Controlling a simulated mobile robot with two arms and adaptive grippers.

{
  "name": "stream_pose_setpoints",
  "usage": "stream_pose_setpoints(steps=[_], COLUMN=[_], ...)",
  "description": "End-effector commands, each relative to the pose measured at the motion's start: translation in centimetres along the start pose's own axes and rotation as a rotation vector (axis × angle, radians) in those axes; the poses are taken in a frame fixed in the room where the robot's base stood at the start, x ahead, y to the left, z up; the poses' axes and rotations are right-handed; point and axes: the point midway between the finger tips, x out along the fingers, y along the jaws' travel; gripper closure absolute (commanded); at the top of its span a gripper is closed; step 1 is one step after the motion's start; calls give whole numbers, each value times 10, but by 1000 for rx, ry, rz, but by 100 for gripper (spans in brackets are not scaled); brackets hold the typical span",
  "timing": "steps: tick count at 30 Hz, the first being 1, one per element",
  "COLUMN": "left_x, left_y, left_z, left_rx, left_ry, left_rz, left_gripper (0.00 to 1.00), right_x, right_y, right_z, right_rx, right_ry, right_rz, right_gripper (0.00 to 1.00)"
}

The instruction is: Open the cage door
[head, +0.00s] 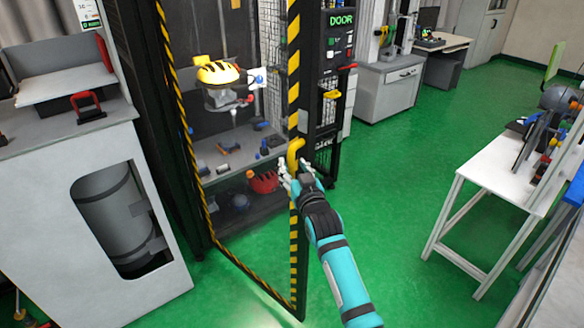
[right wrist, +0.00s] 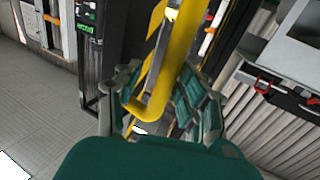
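The cage door (head: 294,236) is a tall, clear panel framed in black and yellow stripes. It stands swung out from the cage (head: 326,130), its near lower corner well out over the green floor. Its yellow handle (head: 295,150) is on the free edge, and the handle also shows large in the right wrist view (right wrist: 177,65). My right gripper (head: 292,174) is at the lower part of the handle. Its fingers (right wrist: 150,100) are spread on either side of the bar; I see no clear grip on it. My left gripper is not in view.
A grey cabinet (head: 30,235) stands close on the left. A white table (head: 500,165) with tools stands on the right. Green floor between is clear.

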Motion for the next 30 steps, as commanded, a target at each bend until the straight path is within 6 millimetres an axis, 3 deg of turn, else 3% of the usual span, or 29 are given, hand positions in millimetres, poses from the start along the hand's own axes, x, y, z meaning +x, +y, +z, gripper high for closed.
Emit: stream_pose_setpoints(steps=[11,17,24,30], left_x=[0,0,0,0], left_y=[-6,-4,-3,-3], left_z=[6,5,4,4], left_rx=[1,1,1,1], left_ry=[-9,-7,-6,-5], left_rz=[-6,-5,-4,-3], left_gripper=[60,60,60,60], right_x=[-6,-36,-86,-113], right_y=[-3,-2,-1,0], right_z=[-3,-1,-1,-1], right_rx=[3,2,2,1], right_ry=[6,4,2,2], right_rz=[-4,-2,-2,-1], right_gripper=[58,58,58,58])
